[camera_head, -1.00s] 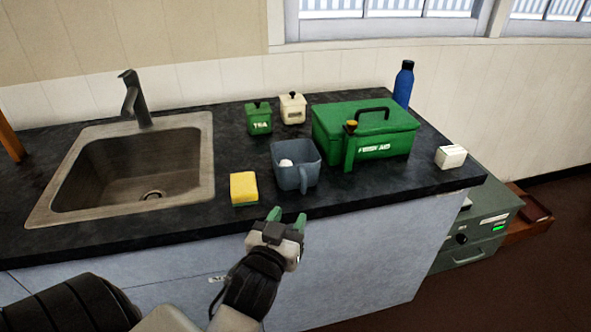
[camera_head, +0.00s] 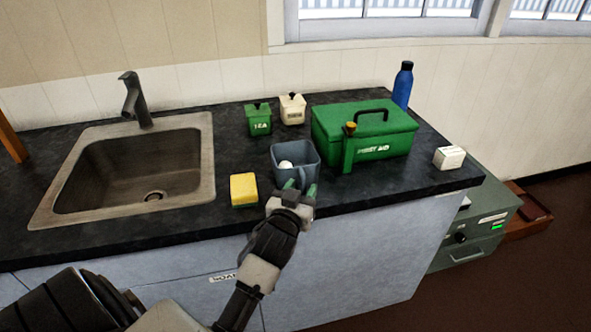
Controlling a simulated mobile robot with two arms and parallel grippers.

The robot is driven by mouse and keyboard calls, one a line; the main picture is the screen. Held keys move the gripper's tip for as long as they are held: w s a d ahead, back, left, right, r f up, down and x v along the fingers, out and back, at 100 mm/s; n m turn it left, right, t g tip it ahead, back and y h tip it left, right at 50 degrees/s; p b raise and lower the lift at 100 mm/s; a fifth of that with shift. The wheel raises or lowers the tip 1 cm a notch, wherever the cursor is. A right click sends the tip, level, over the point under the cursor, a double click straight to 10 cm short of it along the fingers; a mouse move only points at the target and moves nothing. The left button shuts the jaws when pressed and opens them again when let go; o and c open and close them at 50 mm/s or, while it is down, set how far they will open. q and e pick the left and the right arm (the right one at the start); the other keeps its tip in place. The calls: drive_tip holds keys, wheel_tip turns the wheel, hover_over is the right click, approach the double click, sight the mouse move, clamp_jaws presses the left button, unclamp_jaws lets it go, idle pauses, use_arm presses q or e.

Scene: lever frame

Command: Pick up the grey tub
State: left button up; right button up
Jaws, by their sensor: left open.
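The grey tub (camera_head: 285,152) stands upright on the dark worktop, open at the top, with a white round thing (camera_head: 286,165) inside. My left gripper (camera_head: 301,187) is at the tub's near side, its two green-tipped fingers apart and pointing at it. The fingers overlap the tub's lower front and its handle in the view, so I cannot tell whether they touch it or stand around the handle. My right gripper is not in view.
A yellow sponge (camera_head: 243,188) lies left of the tub. The green first aid box (camera_head: 340,122) stands close on the right. A green tea canister (camera_head: 258,120) and a white canister (camera_head: 292,108) stand behind. The sink (camera_head: 208,165) is at the left.

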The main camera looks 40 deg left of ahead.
use_arm(q)
clamp_jaws()
idle(0.3)
drive_tip(key=shift+r, duration=1.8)
drive_tip(key=shift+s+d+r, duration=0.1)
drive_tip(key=shift+s+r, duration=0.05)
drive_tip(key=shift+r, duration=0.2)
drive_tip(key=s+d+r, duration=0.6)
drive_tip(key=s+d, duration=0.1)
drive_tip(key=s, duration=0.1)
drive_tip(key=shift+s+d+r, duration=0.15)
drive_tip(key=shift+d+r, duration=0.2)
